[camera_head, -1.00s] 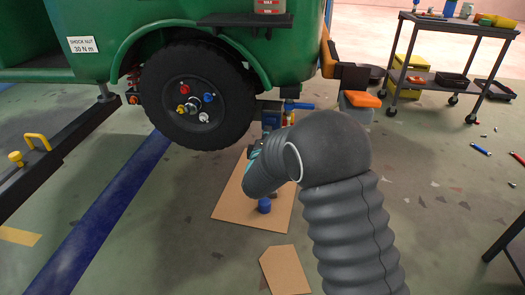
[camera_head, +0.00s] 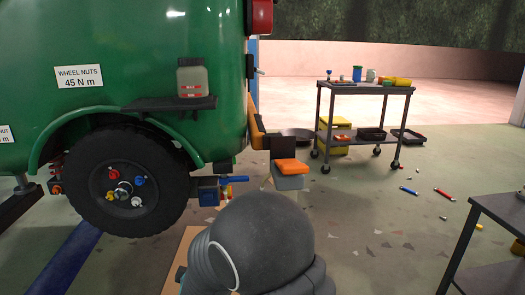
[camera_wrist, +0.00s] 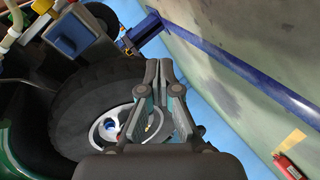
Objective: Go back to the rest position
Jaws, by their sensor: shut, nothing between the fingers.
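My gripper (camera_wrist: 158,72) shows in the wrist view with its two dark fingers together and nothing between them. Beyond it is a black tyre (camera_wrist: 75,105) with a pale rim, partly hidden by the fingers. In the head view my dark grey arm rises at the bottom centre, and its rounded joint hides most of the gripper. The same green vehicle (camera_head: 100,50) stands at the left, with its wheel (camera_head: 122,185) carrying coloured nuts. I cannot tell the exact gap between gripper and wheel.
A grey cart (camera_head: 363,105) holding cups and trays stands at the back right. A dark table (camera_head: 490,215) is at the right edge. An orange-topped box (camera_head: 290,172) is behind my arm. Small tools lie on the floor, which is otherwise open between arm and cart.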

